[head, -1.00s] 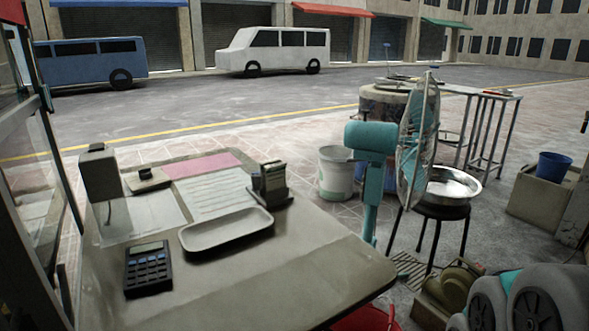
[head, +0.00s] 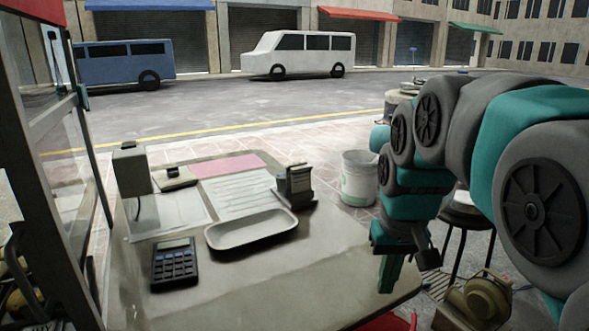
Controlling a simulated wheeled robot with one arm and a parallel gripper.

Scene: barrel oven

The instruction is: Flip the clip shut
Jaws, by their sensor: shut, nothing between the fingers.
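I cannot make out a clip in the head view. Small items that are hard to identify stand on the table (head: 300,290): a dark upright holder (head: 294,186) with a pale stack in it, and a small dark-based item (head: 176,178) near the papers. My gripper (head: 388,280) points down over the right part of the table, its teal fingers together and empty. It is to the right of the pale tray (head: 252,231) and apart from these items.
A calculator (head: 175,264), papers (head: 236,192), a pink sheet (head: 228,165) and a grey box-shaped device (head: 131,170) are on the table. A glass-paned frame (head: 50,150) borders it at left. A white bucket (head: 359,178) stands behind. The table's front middle is bare.

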